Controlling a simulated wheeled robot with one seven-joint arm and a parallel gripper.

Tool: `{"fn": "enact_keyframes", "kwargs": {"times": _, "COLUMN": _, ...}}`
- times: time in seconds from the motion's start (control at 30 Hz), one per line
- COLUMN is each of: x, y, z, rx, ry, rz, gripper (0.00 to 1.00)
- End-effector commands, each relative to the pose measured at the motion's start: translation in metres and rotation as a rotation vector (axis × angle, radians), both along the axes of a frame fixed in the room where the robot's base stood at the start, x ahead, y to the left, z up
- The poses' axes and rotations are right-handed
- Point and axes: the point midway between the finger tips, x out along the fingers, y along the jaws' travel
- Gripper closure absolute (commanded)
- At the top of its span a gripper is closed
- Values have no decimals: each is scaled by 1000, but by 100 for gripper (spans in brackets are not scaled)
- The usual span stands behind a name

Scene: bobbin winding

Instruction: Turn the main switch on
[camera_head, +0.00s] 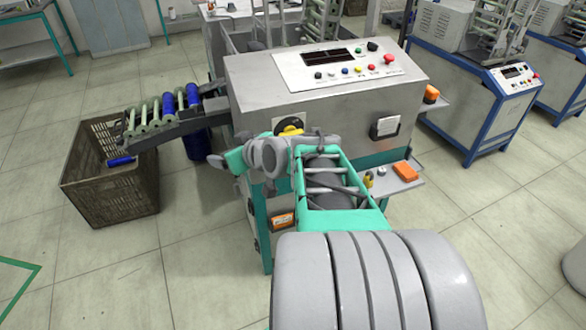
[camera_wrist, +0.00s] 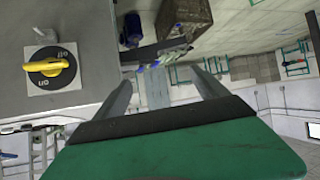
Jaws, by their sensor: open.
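The main switch (camera_wrist: 46,66) is a yellow rotary handle on a black disc with a pale square plate. In the head view, the yellow handle of the switch (camera_head: 291,128) shows on the machine's front, partly hidden by my arm. My gripper (camera_wrist: 161,82) is open and empty. Its two grey fingers stand apart in the wrist view, to the right of the switch and not touching it. In the head view the fingers cannot be made out.
The winding machine (camera_head: 330,98) has a top panel with coloured buttons. An orange box (camera_head: 405,170) sits on a ledge at its right. A brown crate (camera_head: 105,190) stands on the floor at left, below a chute with blue bobbins. More machines stand at upper right.

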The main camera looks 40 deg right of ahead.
Motion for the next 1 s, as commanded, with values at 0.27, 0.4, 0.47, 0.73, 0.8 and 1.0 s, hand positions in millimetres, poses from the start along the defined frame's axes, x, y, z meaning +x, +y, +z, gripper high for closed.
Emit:
{"fn": "enact_keyframes", "kwargs": {"times": 0.27, "x": -26, "y": -157, "z": -90, "rx": -46, "ry": -430, "rz": -282, "gripper": 5}}
{"fn": "enact_keyframes", "kwargs": {"times": 0.4, "x": -44, "y": -188, "z": -87, "rx": -68, "ry": -517, "rz": -358, "gripper": 5}}
{"fn": "enact_keyframes", "kwargs": {"times": 0.47, "x": -42, "y": -192, "z": -83, "rx": -71, "ry": -527, "rz": -364, "gripper": 5}}
{"fn": "enact_keyframes", "kwargs": {"times": 0.73, "x": 4, "y": -208, "z": -80, "rx": -70, "ry": -526, "rz": -359, "gripper": 5}}
{"fn": "enact_keyframes", "kwargs": {"times": 0.8, "x": 15, "y": -213, "z": -80, "rx": -70, "ry": -525, "rz": -362, "gripper": 5}}
{"fn": "enact_keyframes", "kwargs": {"times": 1.0, "x": 27, "y": -218, "z": -80, "rx": -71, "ry": -527, "rz": -364, "gripper": 5}}
